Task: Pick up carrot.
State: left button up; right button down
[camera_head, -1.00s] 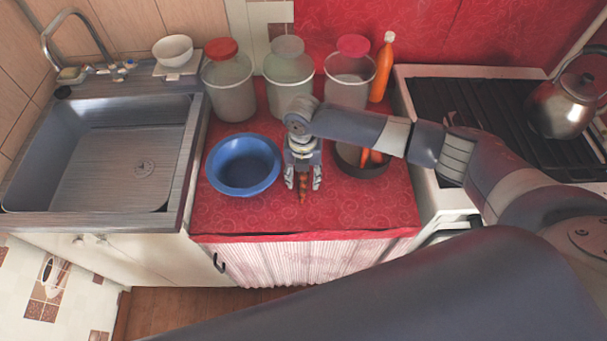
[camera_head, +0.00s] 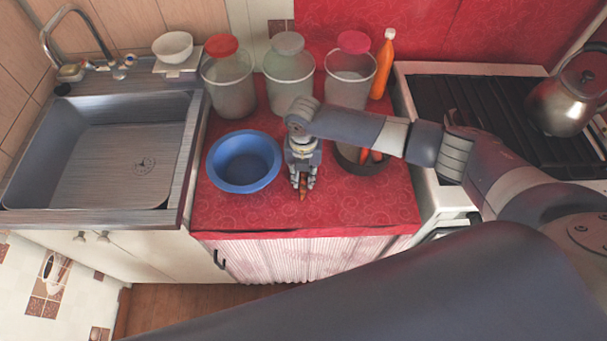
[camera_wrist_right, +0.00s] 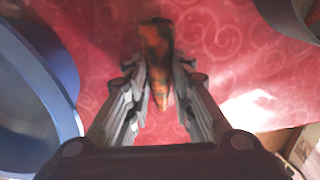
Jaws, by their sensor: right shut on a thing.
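The carrot (camera_wrist_right: 157,55) is orange with dark patches and lies on the red cloth counter. In the right wrist view it sits between the two fingers, with its narrow end pointing toward the palm. My right gripper (camera_wrist_right: 160,95) is shut on it. In the head view my right gripper (camera_head: 302,182) points down at the counter, and only a small orange tip of the carrot (camera_head: 303,195) shows below the fingers. My left gripper is not in view.
A blue bowl (camera_head: 215,175) stands just left of my gripper. A dark pot (camera_head: 362,169) with orange pieces is close on the right. Three lidded jars (camera_head: 290,85) and an orange bottle (camera_head: 382,68) line the back. The front of the counter (camera_head: 360,210) is clear.

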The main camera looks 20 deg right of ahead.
aim_at(303, 177)
notch_tip(303, 177, up, 3)
jog(key=shift+w+r+b, duration=0.1)
jog(key=shift+w+b, duration=0.05)
jog(key=shift+b, duration=0.45)
jog(key=s+a+r+b, duration=0.1)
jog(key=s+a, duration=0.1)
jog(key=s, duration=0.6)
jog(key=s+a+r+b, duration=0.1)
jog(key=s+a, duration=0.2)
jog(key=s, duration=0.5)
jog(key=w+d+r+m, duration=0.1)
jog(key=d+r+m, duration=0.3)
jog(key=m, duration=1.2)
jog(key=w+d+r+m, duration=0.1)
jog(key=d+r+m, duration=0.4)
jog(key=r+m, duration=0.6)
jog(key=m, duration=0.4)
jog(key=shift+w+d+r+m, duration=0.15)
jog(key=shift+w+r+m, duration=0.05)
jog(key=shift+w+m, duration=0.2)
jog(key=shift+f, duration=0.15)
